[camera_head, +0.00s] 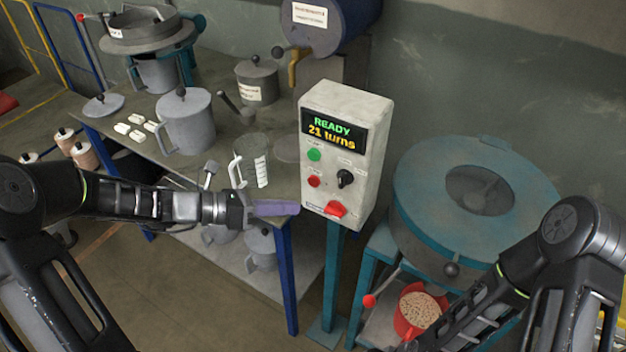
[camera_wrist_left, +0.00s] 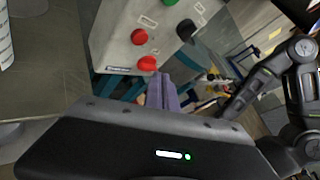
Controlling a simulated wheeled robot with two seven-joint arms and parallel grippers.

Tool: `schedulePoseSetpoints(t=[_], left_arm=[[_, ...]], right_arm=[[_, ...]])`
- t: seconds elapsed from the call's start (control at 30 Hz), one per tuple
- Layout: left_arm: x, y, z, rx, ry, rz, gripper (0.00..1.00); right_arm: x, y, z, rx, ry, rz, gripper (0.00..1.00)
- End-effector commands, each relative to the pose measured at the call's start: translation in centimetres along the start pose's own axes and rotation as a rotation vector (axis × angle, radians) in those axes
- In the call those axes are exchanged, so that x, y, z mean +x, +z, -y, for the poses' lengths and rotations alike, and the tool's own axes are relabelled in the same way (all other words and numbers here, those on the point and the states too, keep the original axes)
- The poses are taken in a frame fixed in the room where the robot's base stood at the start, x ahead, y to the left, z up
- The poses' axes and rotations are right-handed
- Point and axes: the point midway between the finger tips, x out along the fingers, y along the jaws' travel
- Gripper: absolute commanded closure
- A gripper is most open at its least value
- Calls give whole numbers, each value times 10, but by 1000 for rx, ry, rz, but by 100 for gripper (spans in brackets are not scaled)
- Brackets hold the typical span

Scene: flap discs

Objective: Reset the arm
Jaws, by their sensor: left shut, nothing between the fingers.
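My left gripper (camera_head: 275,208) is shut and empty, with purple fingers, in front of the table corner and to the left of the control box (camera_head: 345,150). The fingers also show in the left wrist view (camera_wrist_left: 162,92), just below the box's red switch (camera_wrist_left: 147,63). I cannot tell whether they touch it. In the head view the box display reads "READY 21 turns", with a green button, a red button, a black knob and a red switch (camera_head: 335,209) at the bottom. My right arm comes in at the lower right; its gripper is out of view.
The grey table (camera_head: 225,135) holds a lidded pot (camera_head: 187,120), a clear measuring jug (camera_head: 252,160), white blocks (camera_head: 130,126) and a lidded can (camera_head: 257,82). A round teal machine (camera_head: 420,200) stands right of the box. A red container of pellets (camera_head: 418,310) sits below it.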

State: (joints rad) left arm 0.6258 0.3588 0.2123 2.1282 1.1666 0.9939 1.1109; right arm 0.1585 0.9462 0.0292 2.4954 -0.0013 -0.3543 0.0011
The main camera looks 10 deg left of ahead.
Motion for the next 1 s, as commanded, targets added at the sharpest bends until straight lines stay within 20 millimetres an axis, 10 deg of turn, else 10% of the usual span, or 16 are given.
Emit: schedulePoseSetpoints(t=[0.33,0.47,0.77,1.0], left_arm=[[0,-1,-2,36,7,-4,100],[-2,-32,-25,230,95,-131,100],[-9,-235,-58,1126,-66,-839,100],[47,-341,8,2000,-598,-919,100]], right_arm=[[2,3,-2,5,7,7,64],[2,2,-2,5,6,6,64],[2,2,-2,5,6,6,64],[2,2,-2,5,6,6,64]])
